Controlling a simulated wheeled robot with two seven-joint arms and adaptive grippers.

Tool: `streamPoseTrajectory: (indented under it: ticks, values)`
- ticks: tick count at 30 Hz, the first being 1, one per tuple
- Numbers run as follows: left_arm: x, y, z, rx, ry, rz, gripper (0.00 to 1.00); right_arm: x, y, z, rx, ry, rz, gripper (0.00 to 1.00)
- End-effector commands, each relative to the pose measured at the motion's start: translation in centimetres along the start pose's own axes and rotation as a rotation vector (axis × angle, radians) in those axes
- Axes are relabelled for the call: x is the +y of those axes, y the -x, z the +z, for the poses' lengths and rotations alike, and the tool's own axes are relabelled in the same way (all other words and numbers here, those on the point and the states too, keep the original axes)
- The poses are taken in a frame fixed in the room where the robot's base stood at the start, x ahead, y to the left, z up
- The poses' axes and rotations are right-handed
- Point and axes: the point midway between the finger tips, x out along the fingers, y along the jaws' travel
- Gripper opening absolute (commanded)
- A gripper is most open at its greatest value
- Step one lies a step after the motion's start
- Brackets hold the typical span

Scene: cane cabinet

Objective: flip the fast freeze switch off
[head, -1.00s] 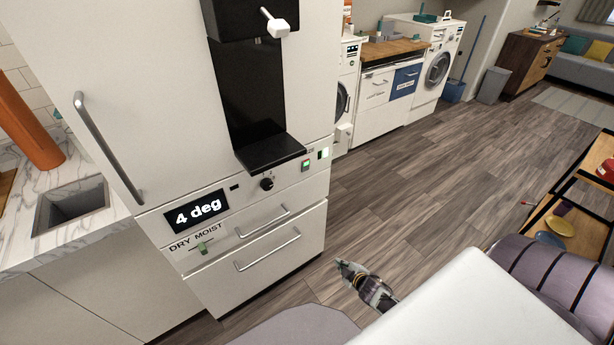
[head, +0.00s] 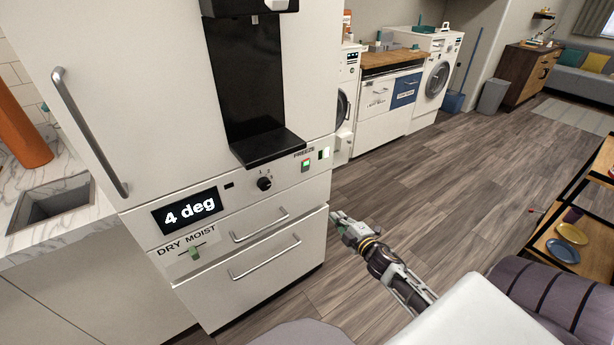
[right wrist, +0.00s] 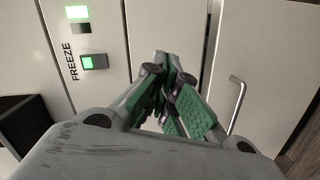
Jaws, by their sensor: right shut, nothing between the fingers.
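The fast freeze switch (head: 306,165) is a small rocker with a lit green face, below the "FREEZE" label on the white fridge front (head: 310,185). In the right wrist view the switch (right wrist: 94,62) glows green at the upper left, beside the sideways "FREEZE" label. My right gripper (head: 338,217) is shut and empty, in front of the fridge's right edge, lower than the switch and apart from it in the picture. In the right wrist view its fingers (right wrist: 168,62) are together, to the right of the switch. My left gripper is not in view.
A round dial (head: 264,184), a "4 deg" display (head: 186,210) and a green slider (head: 194,253) are on the same front. A black dispenser shelf (head: 268,149) juts out above. Drawer handles (head: 264,259) stick out below. Open wooden floor (head: 430,190) lies to the right.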

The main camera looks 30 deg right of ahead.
Motion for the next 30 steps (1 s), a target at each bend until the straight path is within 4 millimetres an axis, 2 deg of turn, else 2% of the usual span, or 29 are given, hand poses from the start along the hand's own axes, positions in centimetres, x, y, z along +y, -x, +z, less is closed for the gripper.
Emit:
streamPoseTrajectory:
  ticks: [9,15,21,30]
  values:
    - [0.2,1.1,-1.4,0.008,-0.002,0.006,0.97,5.7,0.4,-3.3,0.093,0.157,0.129,0.00]
    - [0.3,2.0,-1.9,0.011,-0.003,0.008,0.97,8.6,1.1,-5.3,0.136,0.240,0.194,0.00]
    - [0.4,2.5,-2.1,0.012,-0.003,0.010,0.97,10.0,1.5,-6.4,0.158,0.281,0.226,0.00]
    - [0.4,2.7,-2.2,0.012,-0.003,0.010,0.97,10.3,1.6,-6.5,0.160,0.287,0.230,0.00]
